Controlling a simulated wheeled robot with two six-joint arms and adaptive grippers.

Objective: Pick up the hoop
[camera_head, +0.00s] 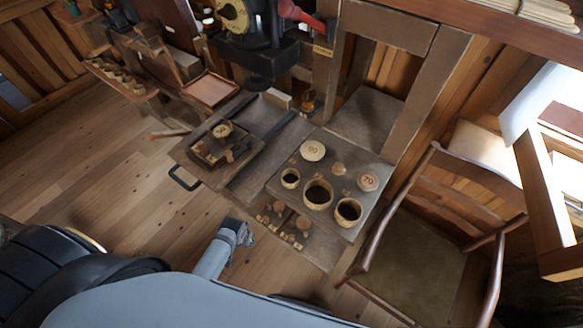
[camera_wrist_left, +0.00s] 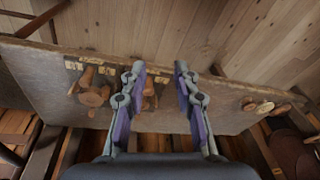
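No thing stands out clearly as a hoop. The closest are three round, ring-rimmed wooden pieces with dark middles on the grey-brown worktop: a small ring (camera_head: 290,186), a larger ring (camera_head: 318,204) and another ring (camera_head: 348,221). I cannot tell whether they are open rings or cups. My left gripper (camera_head: 238,228) is in front of the worktop, apart from the rings. In the left wrist view my left gripper (camera_wrist_left: 160,68) has its fingers spread, over the front of a board with small turned wooden pieces (camera_wrist_left: 93,95). Nothing is held. My right gripper is not in view.
Round lids marked with numbers (camera_head: 312,150) lie behind the rings. Small spools (camera_head: 295,229) sit on a lower ledge in front. A dark tray (camera_head: 222,142) stands to the left. A wooden chair (camera_head: 430,230) is close on the right. Floor at left (camera_head: 120,180) is clear.

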